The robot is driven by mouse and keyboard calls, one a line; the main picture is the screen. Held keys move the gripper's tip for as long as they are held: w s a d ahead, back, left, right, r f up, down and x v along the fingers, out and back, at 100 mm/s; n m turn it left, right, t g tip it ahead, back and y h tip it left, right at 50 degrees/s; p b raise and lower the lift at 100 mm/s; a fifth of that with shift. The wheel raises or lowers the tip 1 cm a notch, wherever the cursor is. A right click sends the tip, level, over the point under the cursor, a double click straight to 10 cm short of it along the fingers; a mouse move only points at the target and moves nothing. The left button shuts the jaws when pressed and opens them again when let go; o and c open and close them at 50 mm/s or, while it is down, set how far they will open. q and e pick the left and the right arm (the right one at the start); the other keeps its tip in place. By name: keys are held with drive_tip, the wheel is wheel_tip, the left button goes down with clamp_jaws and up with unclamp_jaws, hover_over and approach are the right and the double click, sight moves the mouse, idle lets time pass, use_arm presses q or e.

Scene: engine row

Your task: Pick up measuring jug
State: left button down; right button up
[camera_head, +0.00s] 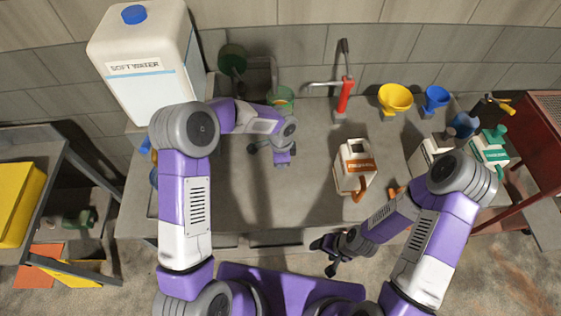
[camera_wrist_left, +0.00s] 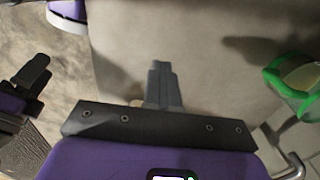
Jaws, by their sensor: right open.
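The measuring jug (camera_head: 281,98) is a clear jug with a green rim, standing at the back of the grey worktop near the wall. It also shows at the right edge of the left wrist view (camera_wrist_left: 283,84), partly cut off. My left gripper (camera_head: 254,148) is above the worktop, in front of the jug and apart from it. Its fingers (camera_wrist_left: 163,85) look closed together and empty. My right gripper (camera_head: 322,257) is open and empty at the worktop's front edge, far from the jug.
A large white water container (camera_head: 145,85) stands at back left. A red-handled tap (camera_head: 345,95), yellow funnel (camera_head: 395,98) and blue funnel (camera_head: 435,98) are at the back. The worktop's middle is clear.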

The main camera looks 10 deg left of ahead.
use_arm(q)
drive_tip(key=c, duration=1.9)
unclamp_jaws()
drive_tip(key=o, duration=1.5)
